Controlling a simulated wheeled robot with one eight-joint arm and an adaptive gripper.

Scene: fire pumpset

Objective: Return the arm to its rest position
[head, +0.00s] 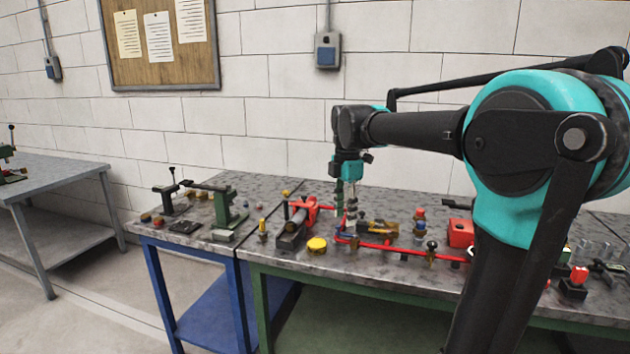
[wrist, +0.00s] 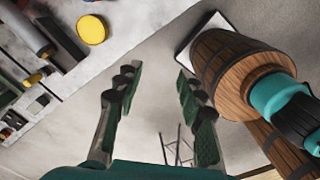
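My gripper (head: 346,207) hangs at the end of the arm, pointing down over the green-framed workbench (head: 285,262) in the head view. In the wrist view its two green and black fingers (wrist: 158,74) stand apart with nothing between them. The arm reaches out from the right side of the head view across the bench, bent at its large teal joint. In the head view, the fingertips overlap the red pipework (head: 385,246) on the bench; I cannot tell the exact height between them.
A yellow round piece (head: 317,244) lies near the bench's front edge, and also shows in the wrist view (wrist: 92,29). A red box (head: 461,232) stands beside the arm. A green stand (head: 222,207) is on the blue-framed bench at left. The left floor is clear.

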